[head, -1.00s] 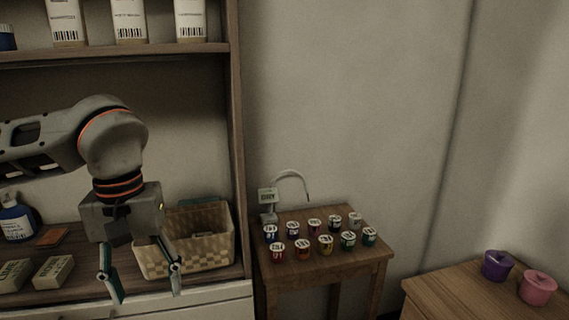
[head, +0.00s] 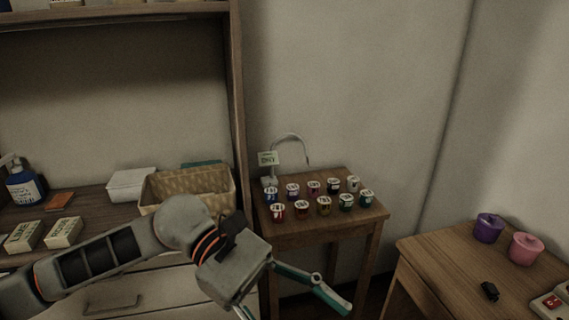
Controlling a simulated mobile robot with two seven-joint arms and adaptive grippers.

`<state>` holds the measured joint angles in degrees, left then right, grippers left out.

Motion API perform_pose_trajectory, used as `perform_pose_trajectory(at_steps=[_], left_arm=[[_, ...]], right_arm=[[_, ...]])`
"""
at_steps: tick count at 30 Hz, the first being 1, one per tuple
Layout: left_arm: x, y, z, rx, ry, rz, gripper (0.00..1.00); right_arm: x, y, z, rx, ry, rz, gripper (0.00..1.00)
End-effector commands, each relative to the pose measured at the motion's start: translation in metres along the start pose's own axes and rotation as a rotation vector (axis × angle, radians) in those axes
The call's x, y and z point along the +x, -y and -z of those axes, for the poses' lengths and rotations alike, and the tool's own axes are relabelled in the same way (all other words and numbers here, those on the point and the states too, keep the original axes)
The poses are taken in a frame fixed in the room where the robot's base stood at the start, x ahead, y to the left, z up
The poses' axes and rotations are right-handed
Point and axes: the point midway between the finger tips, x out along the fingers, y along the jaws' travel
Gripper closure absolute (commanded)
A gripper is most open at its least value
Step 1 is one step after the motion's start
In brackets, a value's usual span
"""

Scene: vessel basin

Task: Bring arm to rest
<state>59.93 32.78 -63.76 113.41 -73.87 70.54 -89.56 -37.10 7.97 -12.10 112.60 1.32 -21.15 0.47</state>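My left arm comes in from the left, low in front of the shelf unit and its drawers. My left gripper (head: 295,308) is at the bottom middle of the head view, tilted down to the right. Its two fingers are spread apart with nothing seen between them. One finger shows nearly whole, and the other is mostly cut off by the bottom edge. My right gripper is not in view.
A wicker basket (head: 165,186) stands on the shelf behind my arm. A small table (head: 348,222) holds several small labelled cups. A wooden table (head: 437,268) at right carries a purple pot (head: 488,229) and a pink pot (head: 526,249).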

Motion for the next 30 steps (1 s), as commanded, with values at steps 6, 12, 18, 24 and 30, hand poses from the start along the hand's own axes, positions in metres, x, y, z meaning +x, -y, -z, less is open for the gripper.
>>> perform_pose_trajectory(at_steps=[6, 12, 18, 24, 30], left_arm=[[0.008, -0.035, -0.034, -0.366, 0.409, -0.175, 0.44], [-0.023, -0.073, -0.030, -0.755, 0.789, -0.318, 0.44], [-0.070, -0.097, 0.026, -1.175, 1.185, -0.440, 0.44], [-0.112, -0.085, 0.130, -1.597, 1.602, -0.553, 0.44], [-0.128, -0.022, 0.252, -1.973, 2.031, -0.657, 0.44]], right_arm=[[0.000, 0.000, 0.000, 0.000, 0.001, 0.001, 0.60], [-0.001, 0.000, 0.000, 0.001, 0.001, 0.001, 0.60], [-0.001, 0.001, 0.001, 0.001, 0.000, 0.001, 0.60], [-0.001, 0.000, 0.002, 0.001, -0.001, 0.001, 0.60], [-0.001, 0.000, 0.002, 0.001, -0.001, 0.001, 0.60]])
